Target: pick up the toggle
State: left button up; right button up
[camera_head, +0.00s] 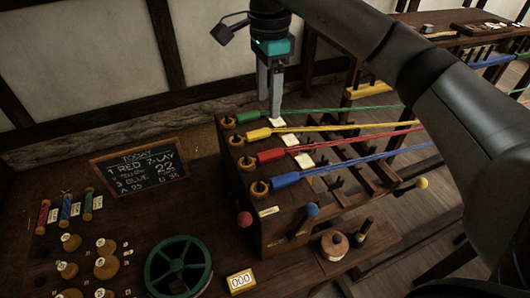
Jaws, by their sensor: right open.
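My right gripper (270,102) points straight down at the upper middle, above the back of the wooden block (285,232) where the colored strands start. Its two grey fingers are a little apart, with nothing visible between them. I cannot tell for sure which piece is the toggle. A small dark upright peg (364,229) stands on the low ledge at the right, beside a round wooden piece (334,245). Several small turned wooden pieces (106,267) with tags stand at the lower left. My left gripper is not in view.
Green, yellow (259,134), red (271,155) and blue (286,180) strands run rightward from the block. A chalkboard (139,165), a green reel (178,267) and a counter card (241,281) are on the table. Knobbed levers (244,219) stick out of the block.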

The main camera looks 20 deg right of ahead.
send_over(267, 153)
jog(key=f, duration=0.9)
jog(key=shift+d, duration=0.2)
jog(key=shift+a+f+p, duration=0.2)
jog(key=shift+f+p, duration=0.4)
jog(key=shift+f, duration=2.4)
jog(key=shift+c, duration=0.2)
grip_shut()
